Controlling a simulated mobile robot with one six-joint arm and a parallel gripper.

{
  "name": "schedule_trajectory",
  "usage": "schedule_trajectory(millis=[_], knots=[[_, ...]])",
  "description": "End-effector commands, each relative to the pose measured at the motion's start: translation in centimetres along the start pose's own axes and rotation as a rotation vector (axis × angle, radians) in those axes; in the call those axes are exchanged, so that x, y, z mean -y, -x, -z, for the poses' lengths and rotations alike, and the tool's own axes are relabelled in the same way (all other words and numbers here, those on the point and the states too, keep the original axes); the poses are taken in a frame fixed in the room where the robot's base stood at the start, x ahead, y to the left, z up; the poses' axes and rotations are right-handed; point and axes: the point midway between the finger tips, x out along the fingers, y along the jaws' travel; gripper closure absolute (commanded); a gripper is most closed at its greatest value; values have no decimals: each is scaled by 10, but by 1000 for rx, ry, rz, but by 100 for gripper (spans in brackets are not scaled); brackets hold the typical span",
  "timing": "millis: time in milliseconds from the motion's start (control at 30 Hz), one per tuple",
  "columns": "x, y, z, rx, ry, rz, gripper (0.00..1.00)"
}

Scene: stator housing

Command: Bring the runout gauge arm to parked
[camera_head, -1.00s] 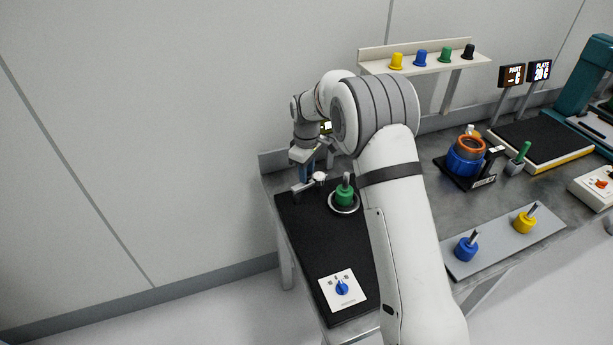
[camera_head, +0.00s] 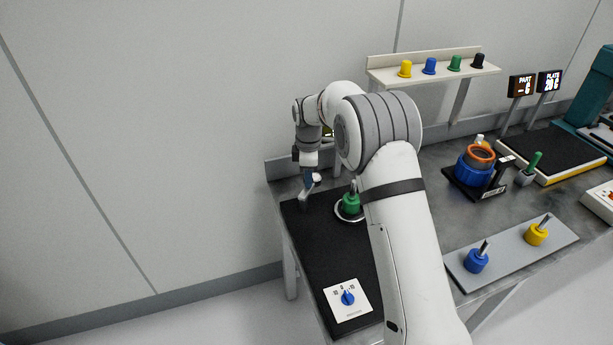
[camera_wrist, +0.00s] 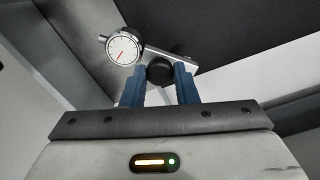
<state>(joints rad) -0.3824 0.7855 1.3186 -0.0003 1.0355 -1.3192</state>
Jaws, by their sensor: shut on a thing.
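The runout gauge arm shows in the wrist view as a grey metal bar (camera_wrist: 184,62) with a round white dial (camera_wrist: 123,49) at its left end. A black knob (camera_wrist: 160,73) on the arm sits between the blue fingers of my gripper (camera_wrist: 159,70), which is shut on it. In the head view my gripper (camera_head: 310,181) points down over the far left of the black mat (camera_head: 318,245). The gauge arm is mostly hidden there; a grey part (camera_head: 304,200) shows below the fingers. A green part with a metal shaft (camera_head: 351,203) stands in a ring to the right.
A white panel with a blue dial knob (camera_head: 348,298) lies at the mat's front. A grey plate (camera_head: 506,262) holds blue and yellow parts. A blue fixture with an orange ring (camera_head: 475,165) stands right of my arm. A wall stands close behind the bench.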

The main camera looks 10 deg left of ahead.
Motion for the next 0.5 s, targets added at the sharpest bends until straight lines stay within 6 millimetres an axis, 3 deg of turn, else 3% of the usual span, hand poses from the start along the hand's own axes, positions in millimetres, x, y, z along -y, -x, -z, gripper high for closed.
schedule_trajectory(millis=[367,400,500], knots=[[2,-1,2,0,8,5,100],[2,-1,2,1,8,5,71],[2,-1,2,0,7,4,63]])
